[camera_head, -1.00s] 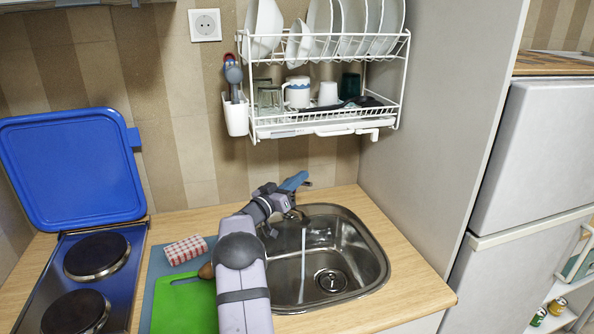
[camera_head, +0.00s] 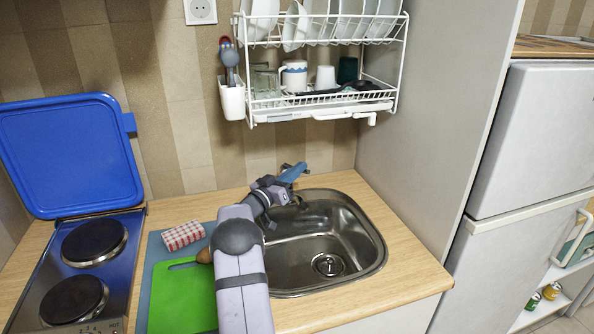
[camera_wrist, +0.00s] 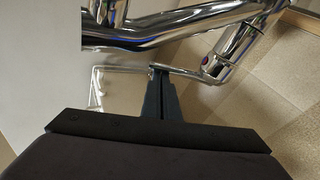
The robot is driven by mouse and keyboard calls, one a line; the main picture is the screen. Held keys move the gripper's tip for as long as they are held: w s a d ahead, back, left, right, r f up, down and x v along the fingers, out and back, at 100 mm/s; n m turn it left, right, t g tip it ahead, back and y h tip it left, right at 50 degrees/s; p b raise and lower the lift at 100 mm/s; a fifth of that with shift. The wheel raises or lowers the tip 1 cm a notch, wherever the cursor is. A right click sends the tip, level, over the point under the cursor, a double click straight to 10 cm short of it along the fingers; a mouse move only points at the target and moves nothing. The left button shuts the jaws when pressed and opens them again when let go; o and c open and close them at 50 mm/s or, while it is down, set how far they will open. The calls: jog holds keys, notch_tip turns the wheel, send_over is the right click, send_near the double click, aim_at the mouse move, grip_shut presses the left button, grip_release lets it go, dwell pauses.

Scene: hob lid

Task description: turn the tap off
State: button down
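The chrome tap (camera_head: 302,204) stands at the back left of the sink (camera_head: 345,232), partly hidden by my arm. No water stream shows below its spout. In the wrist view the tap's shiny body (camera_wrist: 235,55) with a red mark is at the upper right. A thin chrome lever (camera_wrist: 190,71) runs left from it. My gripper (camera_wrist: 160,74) has its dark fingers together, with the tips at the lever, touching or very close. In the head view my gripper (camera_head: 296,171) is above the tap, by the back wall.
A dish rack (camera_head: 322,105) with plates and cups hangs above the sink. The counter right of the sink is clear.

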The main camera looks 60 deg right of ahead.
jog(key=shift+s+f, duration=0.2)
jog(key=shift+f, duration=0.45)
notch_tip(320, 180, up, 6)
jog(key=d+p, duration=0.1)
jog(key=p, duration=0.2)
jog(key=w+b+v, duration=0.1)
jog(key=b+v, duration=0.2)
jog(key=v, duration=0.7)
jog(key=shift+f+b, duration=0.4)
jog(key=shift+w, duration=0.1)
